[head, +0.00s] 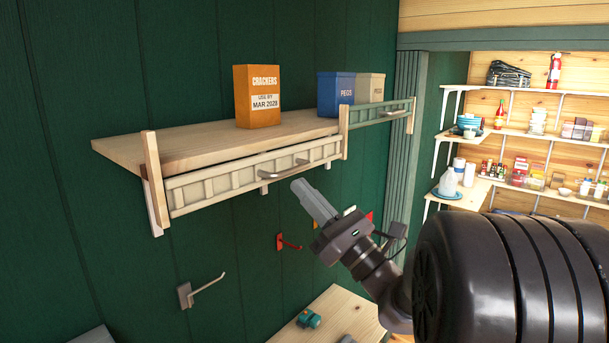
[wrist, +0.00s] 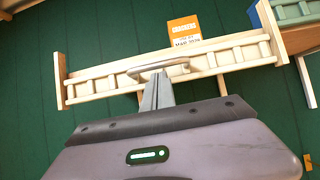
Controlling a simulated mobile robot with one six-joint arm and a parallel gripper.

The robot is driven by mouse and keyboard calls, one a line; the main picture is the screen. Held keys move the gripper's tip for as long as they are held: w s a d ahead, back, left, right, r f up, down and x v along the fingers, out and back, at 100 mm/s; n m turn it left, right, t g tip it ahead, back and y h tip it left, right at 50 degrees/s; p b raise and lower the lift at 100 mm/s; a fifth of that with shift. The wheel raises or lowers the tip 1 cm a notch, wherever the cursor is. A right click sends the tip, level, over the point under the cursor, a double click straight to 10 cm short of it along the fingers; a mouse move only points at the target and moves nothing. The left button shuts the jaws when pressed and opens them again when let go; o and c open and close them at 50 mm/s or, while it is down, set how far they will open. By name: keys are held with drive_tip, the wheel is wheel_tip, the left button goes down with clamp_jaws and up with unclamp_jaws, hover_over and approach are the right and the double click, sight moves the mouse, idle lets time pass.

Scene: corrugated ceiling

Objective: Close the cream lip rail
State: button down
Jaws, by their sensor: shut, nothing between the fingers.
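The cream lip rail (head: 240,178) is a slatted strip along the shelf's front, between two wooden posts. It sits low on the posts, below the shelf's top surface, leaving the front edge above it open. Its grey bar handle (head: 286,171) is toward its right half. The rail (wrist: 105,84) and its handle (wrist: 158,66) also show in the wrist view. My gripper (head: 300,187) is shut and empty, just in front of and below the handle. In the wrist view its fingertips (wrist: 158,80) appear right under the handle; I cannot tell whether they touch.
An orange crackers box (head: 257,97) stands on the shelf (head: 200,146). A blue pegs tin (head: 335,93) and a beige tin (head: 370,88) stand to its right, behind a green rail (head: 378,112) set higher.

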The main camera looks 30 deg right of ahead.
drive_tip(key=shift+a+r, duration=0.1)
drive_tip(key=shift+r, duration=0.25)
drive_tip(key=shift+w, duration=0.1)
wheel_tip(320, 180, up, 7)
drive_tip(key=p, duration=0.5)
drive_tip(key=shift+r+p, duration=0.2)
drive_tip(key=shift+p, duration=0.15)
